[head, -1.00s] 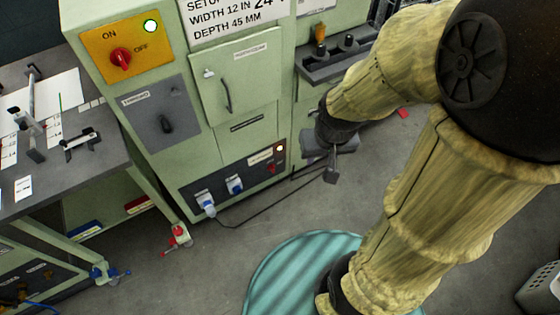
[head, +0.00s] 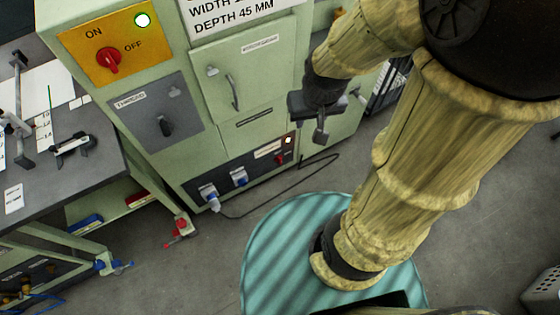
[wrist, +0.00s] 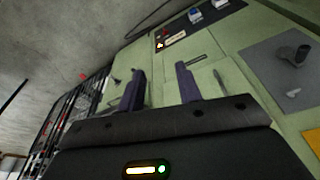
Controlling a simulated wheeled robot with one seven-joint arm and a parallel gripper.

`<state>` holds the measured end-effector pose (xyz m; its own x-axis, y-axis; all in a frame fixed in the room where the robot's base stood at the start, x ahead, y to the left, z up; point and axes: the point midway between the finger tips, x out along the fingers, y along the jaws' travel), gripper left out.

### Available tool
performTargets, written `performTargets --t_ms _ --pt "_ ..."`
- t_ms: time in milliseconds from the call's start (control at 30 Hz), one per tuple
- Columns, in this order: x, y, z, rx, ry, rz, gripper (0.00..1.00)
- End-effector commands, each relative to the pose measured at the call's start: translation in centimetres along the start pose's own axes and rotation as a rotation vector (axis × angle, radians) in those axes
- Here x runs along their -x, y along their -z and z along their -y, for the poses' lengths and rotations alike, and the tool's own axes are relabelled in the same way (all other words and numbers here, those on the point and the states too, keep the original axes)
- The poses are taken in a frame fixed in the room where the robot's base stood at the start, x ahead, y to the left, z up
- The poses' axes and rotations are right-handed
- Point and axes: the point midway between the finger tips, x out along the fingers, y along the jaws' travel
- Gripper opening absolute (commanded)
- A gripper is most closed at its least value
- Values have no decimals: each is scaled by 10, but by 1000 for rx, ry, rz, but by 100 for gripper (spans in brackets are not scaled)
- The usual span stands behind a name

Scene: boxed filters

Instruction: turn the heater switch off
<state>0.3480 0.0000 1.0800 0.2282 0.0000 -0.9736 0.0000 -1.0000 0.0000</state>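A small red switch (head: 279,158) sits beside a white label and a lit indicator (head: 288,140) at the right end of the dark lower panel (head: 222,186) on the green cabinet. The label is too small to read, so I cannot confirm this is the heater switch. A larger red knob (head: 108,60) marked ON and OFF is on an orange plate, with a green lamp lit above it. My gripper (head: 318,122) hangs in front of the cabinet's right side, above and right of the small switch. In the wrist view my gripper (wrist: 160,88) is open and empty; the lower panel's lit indicator (wrist: 159,45) shows beyond it.
Blue plugs (head: 209,194) and a black cable (head: 265,207) are at the lower panel. A dark panel with a black knob (head: 165,127) and a door handle (head: 233,92) project from the cabinet. A workbench (head: 95,165) stands left. Grey floor is open in front.

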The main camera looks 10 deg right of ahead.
Motion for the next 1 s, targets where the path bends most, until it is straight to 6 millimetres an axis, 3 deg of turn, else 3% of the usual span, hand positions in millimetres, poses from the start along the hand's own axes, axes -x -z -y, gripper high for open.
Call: performTargets --t_ms 267,433,567,800,1000 --pt "-4 2 -1 1 -1 -4 35" --pt "-41 18 -8 14 -13 -37 35" --pt "-95 44 -20 39 -29 -95 35" --pt "-212 89 -39 114 -43 -229 35" --pt "-314 110 -52 176 -34 -340 35"
